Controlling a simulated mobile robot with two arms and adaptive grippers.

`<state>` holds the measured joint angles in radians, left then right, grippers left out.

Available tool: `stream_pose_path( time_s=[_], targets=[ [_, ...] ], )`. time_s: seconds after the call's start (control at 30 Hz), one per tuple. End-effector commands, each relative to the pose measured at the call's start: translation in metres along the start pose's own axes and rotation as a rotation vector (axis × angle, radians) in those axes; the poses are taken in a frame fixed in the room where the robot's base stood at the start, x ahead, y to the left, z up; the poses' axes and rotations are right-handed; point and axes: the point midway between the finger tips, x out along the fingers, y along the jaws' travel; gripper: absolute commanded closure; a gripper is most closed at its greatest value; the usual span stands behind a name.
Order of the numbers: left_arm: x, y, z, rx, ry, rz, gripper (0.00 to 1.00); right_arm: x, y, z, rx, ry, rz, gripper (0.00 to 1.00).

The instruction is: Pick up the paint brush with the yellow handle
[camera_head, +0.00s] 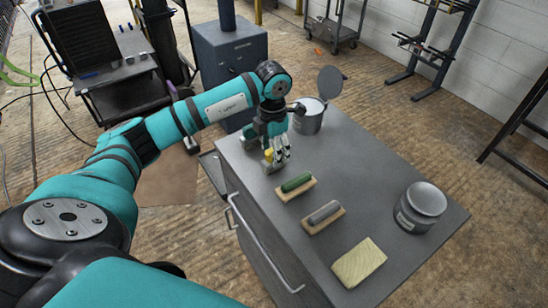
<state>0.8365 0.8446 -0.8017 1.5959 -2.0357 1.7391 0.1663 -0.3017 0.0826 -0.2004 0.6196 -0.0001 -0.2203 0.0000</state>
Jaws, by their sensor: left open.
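My left gripper (277,156) points down over the far left end of the grey cabinet top (360,180). It is open, with its fingers around or just beside a small yellow piece (268,154), which looks like the yellow handle of the paint brush. Most of that brush is hidden by the fingers, and I cannot tell whether they touch it. A brush with a green handle (296,183) lies nearer to me, and one with a grey handle (323,212) lies beyond it toward the front. My right gripper is out of view.
An open paint can (308,120) with a raised round lid (330,82) stands just right of my gripper. A closed can (421,206) stands at the right edge. A pale yellow block (358,262) lies at the front. The middle right of the top is clear.

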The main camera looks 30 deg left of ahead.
Motion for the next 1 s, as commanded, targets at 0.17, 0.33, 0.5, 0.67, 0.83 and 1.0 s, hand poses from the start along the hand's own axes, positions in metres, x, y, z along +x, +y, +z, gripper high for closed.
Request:
stream_pose_path(
  time_s=[0.17,0.33,0.5,0.67,0.83,1.0],
  targets=[
    [0.023,-0.001,0.002,-0.001,0.006,-0.004,0.44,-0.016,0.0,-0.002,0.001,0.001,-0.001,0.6],
    [0.045,-0.001,0.003,0.0,0.002,-0.003,0.44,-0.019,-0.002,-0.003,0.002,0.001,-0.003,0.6],
    [0.049,0.0,0.003,0.0,0.0,-0.001,0.44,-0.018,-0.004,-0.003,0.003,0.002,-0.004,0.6],
    [0.049,0.0,0.003,0.0,0.0,-0.001,0.51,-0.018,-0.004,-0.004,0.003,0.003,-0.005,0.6],
    [0.049,0.0,0.003,0.0,0.0,-0.001,0.73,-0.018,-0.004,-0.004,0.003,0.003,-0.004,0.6],
    [0.048,0.0,0.003,0.0,0.0,-0.001,0.95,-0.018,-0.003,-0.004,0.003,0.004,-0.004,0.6]
  ],
)
